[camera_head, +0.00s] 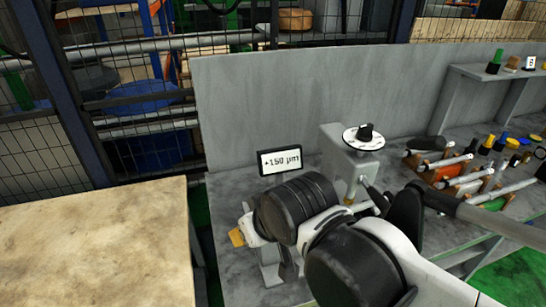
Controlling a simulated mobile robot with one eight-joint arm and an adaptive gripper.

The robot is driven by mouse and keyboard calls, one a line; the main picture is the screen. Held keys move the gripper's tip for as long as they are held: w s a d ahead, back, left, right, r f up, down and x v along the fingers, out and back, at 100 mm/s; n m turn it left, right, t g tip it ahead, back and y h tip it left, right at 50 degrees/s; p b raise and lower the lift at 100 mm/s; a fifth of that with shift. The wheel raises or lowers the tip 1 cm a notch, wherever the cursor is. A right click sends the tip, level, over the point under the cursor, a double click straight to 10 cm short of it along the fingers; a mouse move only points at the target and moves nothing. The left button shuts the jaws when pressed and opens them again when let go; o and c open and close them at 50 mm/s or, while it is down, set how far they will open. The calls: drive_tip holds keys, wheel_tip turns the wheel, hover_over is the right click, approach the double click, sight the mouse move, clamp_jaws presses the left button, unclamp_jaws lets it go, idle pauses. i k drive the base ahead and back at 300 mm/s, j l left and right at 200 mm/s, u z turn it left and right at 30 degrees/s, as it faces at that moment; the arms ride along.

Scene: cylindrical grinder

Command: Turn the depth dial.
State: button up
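The depth dial (365,134) is a white disc with a black knob. It sits on top of a grey machine block (348,163) on the bench. A black-framed display (280,161) left of the block reads "+150 µm". My arm's white and black links fill the lower middle, in front of the machine. A dark part right of the block may be my gripper (405,212); its fingers cannot be made out clearly. Nothing visible touches the dial. The lower front of the machine is partly hidden behind my arm.
A grey panel (290,95) stands behind the machine. On the right, a rack (443,169) holds several rods, with small coloured knobs beyond and a shelf (490,72) above. A bare wooden table (95,245) is at left. Wire fencing runs behind.

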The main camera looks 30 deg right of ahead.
sight(364, 134)
drive_tip(key=z, duration=1.45)
